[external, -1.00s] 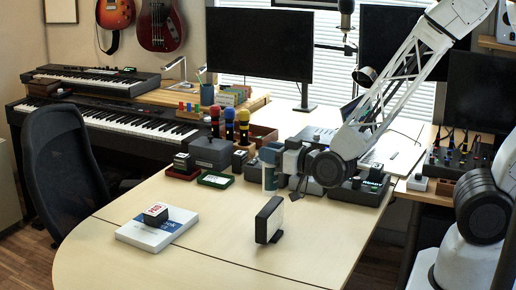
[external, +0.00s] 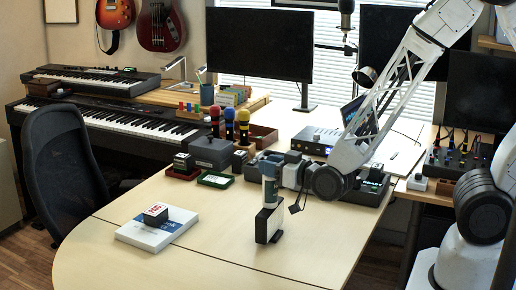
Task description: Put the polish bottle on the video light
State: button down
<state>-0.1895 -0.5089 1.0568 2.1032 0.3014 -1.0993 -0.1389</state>
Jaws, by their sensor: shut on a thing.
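The polish bottle (external: 270,190) is a slim upright cylinder, pale with a teal band. My gripper (external: 269,168) is shut on it around its upper part, coming from the right. The video light (external: 270,224) is a small black-framed panel standing upright on the desk. The bottle's lower end meets the top edge of the video light in the picture. I cannot tell whether they touch or a small gap is left.
A white book (external: 157,232) with a small red-and-black block (external: 155,213) on it lies at the left of the desk (external: 200,262). Small trays, a grey case (external: 212,152) and coloured microphones stand behind. The front of the desk is clear.

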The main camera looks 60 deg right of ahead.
jog(key=c, duration=0.8)
grip_release()
jog(key=shift+r, duration=0.15)
jog(key=s, duration=1.2)
jog(key=shift+a, duration=0.45)
notch_tip(320, 180, up, 10)
jog(key=s+d+n+g+y, duration=0.1)
jog(key=s+d+g+y, duration=0.15)
jog(key=g, duration=0.65)
jog(key=s+d+r+g, duration=0.2)
jog(key=s+r+g, duration=0.1)
jog(key=s, duration=0.3)
jog(key=s+d+r+g+h, duration=0.1)
jog(key=s+d+r+g, duration=0.1)
jog(key=s+r, duration=0.3)
jog(key=shift+s+d+r+g, duration=0.15)
jog(key=shift+s+d+g, duration=0.3)
jog(key=shift+g, duration=0.25)
